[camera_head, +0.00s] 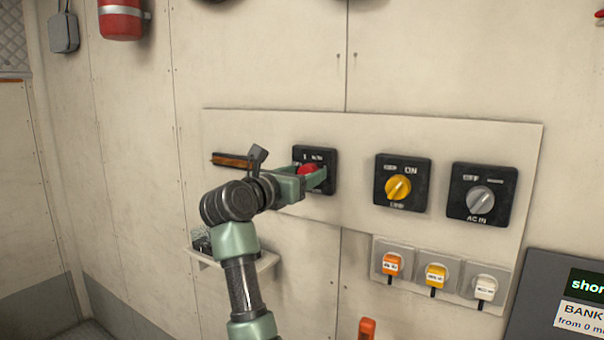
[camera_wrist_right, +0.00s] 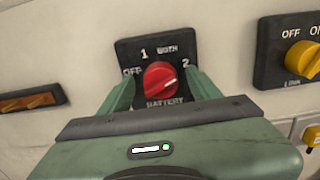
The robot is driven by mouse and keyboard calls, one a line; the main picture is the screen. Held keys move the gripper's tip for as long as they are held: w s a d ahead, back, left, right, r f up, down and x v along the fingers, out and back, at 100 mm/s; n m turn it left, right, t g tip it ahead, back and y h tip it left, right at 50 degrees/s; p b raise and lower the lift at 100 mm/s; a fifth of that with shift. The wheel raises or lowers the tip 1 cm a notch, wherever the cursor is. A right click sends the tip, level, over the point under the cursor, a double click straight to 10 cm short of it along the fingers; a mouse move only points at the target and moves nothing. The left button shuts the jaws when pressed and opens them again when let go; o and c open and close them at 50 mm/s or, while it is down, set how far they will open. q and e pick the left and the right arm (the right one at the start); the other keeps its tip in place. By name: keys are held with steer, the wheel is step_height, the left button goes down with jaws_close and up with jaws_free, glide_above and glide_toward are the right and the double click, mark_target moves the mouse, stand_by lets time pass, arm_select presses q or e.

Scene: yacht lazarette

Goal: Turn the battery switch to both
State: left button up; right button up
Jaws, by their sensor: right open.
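The battery switch has a red knob (camera_wrist_right: 160,80) on a black plate marked OFF, 1, BOTH, 2 and BATTERY. A pale line on the knob slopes up to the right, with its right end on the side of the 2; I cannot tell exactly which mark it points at. In the head view the switch plate (camera_head: 322,156) is partly hidden behind my right gripper (camera_head: 312,178). The right gripper is open, its green fingers on either side of the knob in the wrist view (camera_wrist_right: 160,88). Whether they touch it is unclear. My left gripper is not in view.
Right of the switch are a yellow-knob switch (camera_head: 398,188) and a grey AC IN switch (camera_head: 481,199). Several plugs (camera_head: 436,277) sit below. An orange-brown strip (camera_head: 233,160) is at the left. A red extinguisher (camera_head: 121,20) hangs upper left.

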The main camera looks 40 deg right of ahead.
steer(key=c, duration=1.3)
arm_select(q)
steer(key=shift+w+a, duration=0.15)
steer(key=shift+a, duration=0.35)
arm_select(e)
steer(key=shift+c, duration=0.2)
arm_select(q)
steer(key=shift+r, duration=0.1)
arm_select(e)
steer(key=shift+n, duration=0.3)
steer(key=n+p, duration=0.1)
steer(key=n, duration=0.2)
steer(key=shift+w+p, duration=0.1)
steer(key=shift+p, duration=0.2)
arm_select(q)
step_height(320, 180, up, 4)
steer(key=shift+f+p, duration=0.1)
steer(key=shift+p, duration=1.15)
arm_select(e)
steer(key=n, duration=0.5)
steer(key=shift+w, duration=0.1)
steer(key=o, duration=1.3)
steer(key=shift+o, duration=0.2)
steer(key=shift+f, duration=0.1)
